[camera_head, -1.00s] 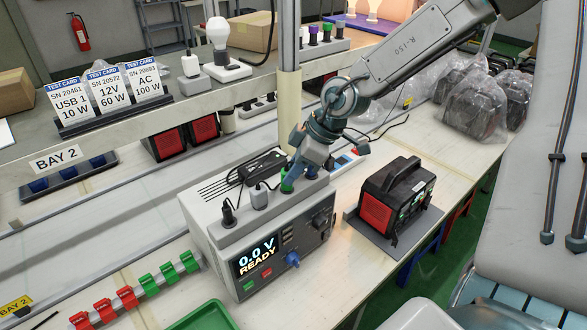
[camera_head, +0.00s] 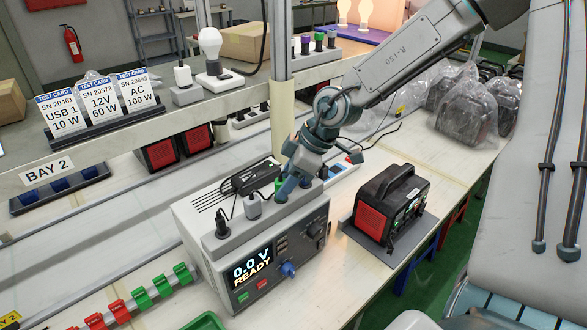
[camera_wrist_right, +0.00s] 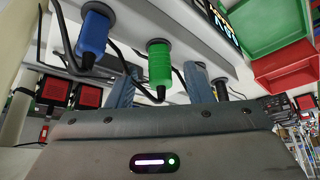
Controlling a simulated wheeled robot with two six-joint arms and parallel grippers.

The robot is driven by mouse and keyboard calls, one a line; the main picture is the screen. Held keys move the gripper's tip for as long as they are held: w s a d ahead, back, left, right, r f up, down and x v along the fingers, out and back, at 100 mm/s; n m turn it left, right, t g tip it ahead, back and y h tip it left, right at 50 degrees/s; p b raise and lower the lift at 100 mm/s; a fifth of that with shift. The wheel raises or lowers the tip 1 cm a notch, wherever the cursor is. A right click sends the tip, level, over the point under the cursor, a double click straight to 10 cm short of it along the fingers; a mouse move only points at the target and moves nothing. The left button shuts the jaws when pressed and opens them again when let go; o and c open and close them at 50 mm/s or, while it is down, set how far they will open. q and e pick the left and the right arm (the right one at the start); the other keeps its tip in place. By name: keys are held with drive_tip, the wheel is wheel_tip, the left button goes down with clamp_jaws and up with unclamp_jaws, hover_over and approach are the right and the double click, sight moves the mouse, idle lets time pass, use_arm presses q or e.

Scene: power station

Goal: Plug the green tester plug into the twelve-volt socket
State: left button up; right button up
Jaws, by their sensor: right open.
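The green tester plug (camera_head: 279,185) stands in the grey holder strip on top of the tester (camera_head: 262,248), whose display reads 0.0 V READY. My right gripper (camera_head: 288,190) reaches down at this plug and partly hides it. In the right wrist view, the green plug (camera_wrist_right: 160,65) sits between the two spread fingers (camera_wrist_right: 160,90), with a gap visible on each side. The power station (camera_head: 390,205), black with a red end, stands upright on a grey plate right of the tester. Its sockets are too small to tell apart, so I cannot pick out the twelve-volt one. My left gripper is not in view.
A grey plug (camera_head: 253,205) and a black plug (camera_head: 222,210) stand in the same strip beside the green one. A black adapter (camera_head: 250,178) with cables lies behind them. A shelf with test cards (camera_head: 100,105) and a post (camera_head: 283,110) stand behind. Bagged units (camera_head: 478,108) stand at the right.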

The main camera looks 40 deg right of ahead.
drive_tip(key=shift+s+d+r, duration=0.1)
drive_tip(key=shift+d+r, duration=0.05)
drive_tip(key=shift+r, duration=0.4)
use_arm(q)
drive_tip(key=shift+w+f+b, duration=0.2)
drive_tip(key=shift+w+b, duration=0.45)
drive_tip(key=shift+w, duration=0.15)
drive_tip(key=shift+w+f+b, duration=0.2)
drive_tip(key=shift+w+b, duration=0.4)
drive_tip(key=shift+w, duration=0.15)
use_arm(e)
drive_tip(key=v, duration=0.9)
drive_tip(key=shift+s+d+r, duration=0.15)
drive_tip(key=shift+d+r, duration=0.05)
drive_tip(key=shift+r, duration=0.05)
